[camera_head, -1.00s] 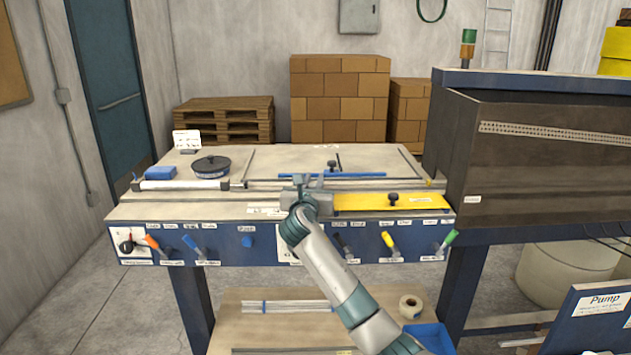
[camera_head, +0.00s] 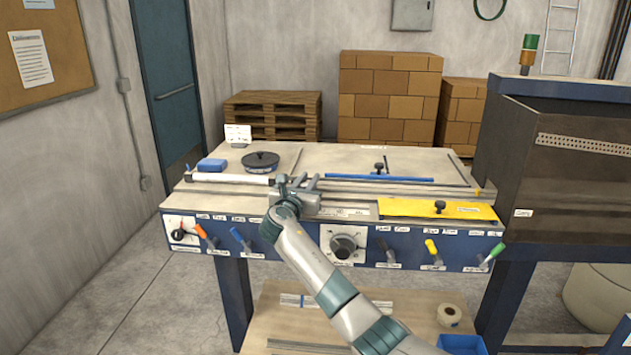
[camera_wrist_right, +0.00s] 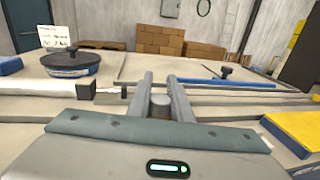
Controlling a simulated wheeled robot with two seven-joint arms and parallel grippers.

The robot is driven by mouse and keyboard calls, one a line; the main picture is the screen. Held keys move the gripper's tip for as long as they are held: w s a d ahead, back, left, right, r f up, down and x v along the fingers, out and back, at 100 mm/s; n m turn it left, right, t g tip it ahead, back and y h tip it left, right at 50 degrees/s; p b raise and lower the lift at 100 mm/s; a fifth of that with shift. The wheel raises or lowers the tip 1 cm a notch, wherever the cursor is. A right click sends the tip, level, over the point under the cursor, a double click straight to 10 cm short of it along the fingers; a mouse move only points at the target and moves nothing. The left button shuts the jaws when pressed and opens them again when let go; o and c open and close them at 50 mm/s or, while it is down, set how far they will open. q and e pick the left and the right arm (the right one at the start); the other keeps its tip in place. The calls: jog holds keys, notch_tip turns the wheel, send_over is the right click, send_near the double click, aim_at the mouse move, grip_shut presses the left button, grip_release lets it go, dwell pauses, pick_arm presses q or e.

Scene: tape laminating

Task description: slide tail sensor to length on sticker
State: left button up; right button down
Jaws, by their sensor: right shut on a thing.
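My right gripper (camera_head: 300,184) is over the rail at the front of the bench, just right of the white roller's end. It is shut on a small grey round piece (camera_wrist_right: 160,105), which I take to be the tail sensor; the fingers and wrist hide most of it. A pale printed sticker strip (camera_head: 348,212) lies along the bench's front edge, right of the gripper. A dark block with a silver end (camera_wrist_right: 92,90) sits left of the fingers in the wrist view. My left gripper is not in view.
A yellow plate (camera_head: 410,208) with a black knob lies to the right. A blue bar (camera_head: 350,177) runs behind the rail. A black round disc (camera_head: 261,160) and a blue block (camera_head: 211,165) stand at the back left. Knobs and coloured levers line the front panel.

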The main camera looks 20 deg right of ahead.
jog(key=shift+a, duration=0.15)
jog(key=c, duration=1.6)
grip_release()
jog(key=shift+w, duration=0.1)
jog(key=shift+w+a, duration=0.1)
jog(key=shift+a, duration=0.05)
jog(key=shift+s+a, duration=0.1)
jog(key=shift+s, duration=0.2)
jog(key=b+v, duration=0.4)
jog(key=v, duration=1.3)
